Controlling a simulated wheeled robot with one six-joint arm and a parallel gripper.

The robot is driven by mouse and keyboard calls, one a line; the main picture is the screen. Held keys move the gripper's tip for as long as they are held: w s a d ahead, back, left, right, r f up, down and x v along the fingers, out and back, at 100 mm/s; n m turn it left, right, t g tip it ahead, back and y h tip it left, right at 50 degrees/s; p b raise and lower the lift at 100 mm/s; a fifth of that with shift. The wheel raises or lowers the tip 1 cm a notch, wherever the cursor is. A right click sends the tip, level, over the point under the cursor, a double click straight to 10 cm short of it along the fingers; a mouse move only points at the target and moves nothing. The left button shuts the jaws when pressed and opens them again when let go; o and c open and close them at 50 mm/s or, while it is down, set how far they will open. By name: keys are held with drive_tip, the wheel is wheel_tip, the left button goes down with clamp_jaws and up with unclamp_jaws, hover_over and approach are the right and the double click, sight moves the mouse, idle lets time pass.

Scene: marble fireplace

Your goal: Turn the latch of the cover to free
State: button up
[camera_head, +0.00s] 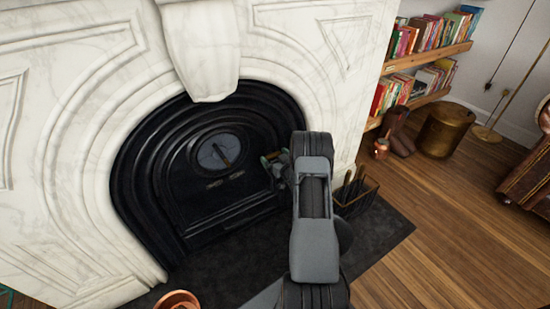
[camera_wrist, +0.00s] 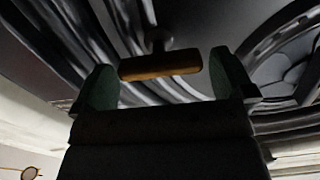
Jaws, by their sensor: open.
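The black arched cover (camera_head: 175,195) fills the fireplace opening in the head view. A small brown handle on a dark stem, likely the latch (camera_wrist: 160,65), shows in the wrist view. It lies crosswise between the fingertips of my gripper (camera_wrist: 162,80), with a gap visible at each side. My gripper is open, its greenish finger pads apart. In the head view my gripper (camera_head: 274,160) is at the right side of the cover, and the latch there is hidden behind it. A round plate (camera_head: 218,152) and a small brass bar (camera_head: 225,180) are left of my gripper.
White marble (camera_head: 75,150) surrounds the cover. A box of tools (camera_head: 355,195) stands on the dark hearth (camera_head: 385,230), right of my arm. A copper-coloured pot (camera_head: 177,299) is at the front left. Bookshelves and a brass bucket (camera_head: 448,128) are farther right. Wood floor is clear at lower right.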

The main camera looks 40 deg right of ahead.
drive_tip(key=shift+w, duration=0.15)
drive_tip(key=c, duration=1.1)
